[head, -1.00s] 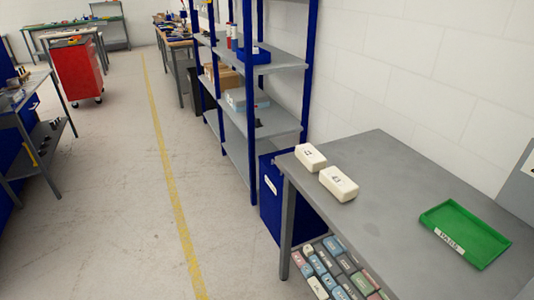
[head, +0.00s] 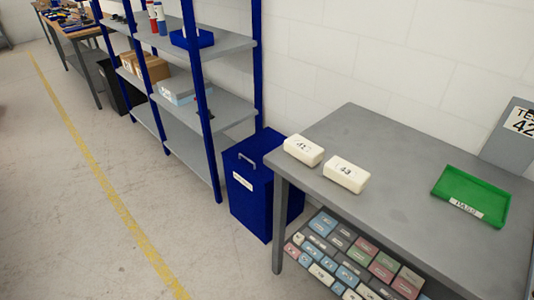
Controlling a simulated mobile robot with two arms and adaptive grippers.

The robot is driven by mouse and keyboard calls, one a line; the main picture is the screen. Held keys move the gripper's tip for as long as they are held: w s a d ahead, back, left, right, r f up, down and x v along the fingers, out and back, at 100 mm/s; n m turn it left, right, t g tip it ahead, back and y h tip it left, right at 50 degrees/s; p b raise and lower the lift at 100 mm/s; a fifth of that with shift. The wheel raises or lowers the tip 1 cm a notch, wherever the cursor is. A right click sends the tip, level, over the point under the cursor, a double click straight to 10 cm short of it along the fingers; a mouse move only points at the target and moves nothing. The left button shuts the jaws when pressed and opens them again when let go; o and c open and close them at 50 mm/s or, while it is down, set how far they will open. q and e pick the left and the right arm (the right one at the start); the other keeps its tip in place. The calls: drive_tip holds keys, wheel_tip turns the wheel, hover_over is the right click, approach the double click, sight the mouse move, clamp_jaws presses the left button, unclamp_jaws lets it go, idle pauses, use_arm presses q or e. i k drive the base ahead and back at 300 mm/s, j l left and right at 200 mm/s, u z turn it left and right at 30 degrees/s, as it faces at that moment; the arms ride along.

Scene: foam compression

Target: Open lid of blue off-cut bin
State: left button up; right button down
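The blue off-cut bin (head: 249,205) stands on the floor between the blue-framed shelf and the grey table. Its blue lid (head: 256,147) lies flat on top and looks closed. A grey handle (head: 246,161) sits on the lid near its left edge. A white label is on the bin's front face. The table's corner and leg hide part of the bin's right side. Neither of my grippers is in view.
The grey table (head: 385,160) holds two white foam blocks, 41 (head: 304,150) and 43 (head: 345,174), and a green tray (head: 471,195). Several coloured blocks (head: 350,262) lie on its lower shelf. The shelf unit (head: 205,110) stands left of the bin. The floor in front is clear.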

sight(248, 155)
drive_tip(key=i+j+z, duration=0.1)
drive_tip(key=z, duration=0.55)
drive_tip(key=i+j+z, duration=0.2)
drive_tip(key=j, duration=0.15)
drive_tip(key=j+z, duration=0.15)
drive_tip(key=j, duration=0.25)
drive_tip(key=i+j+z, duration=0.2)
drive_tip(key=j, duration=0.2)
drive_tip(key=j+z, duration=0.15)
drive_tip(key=j, duration=0.25)
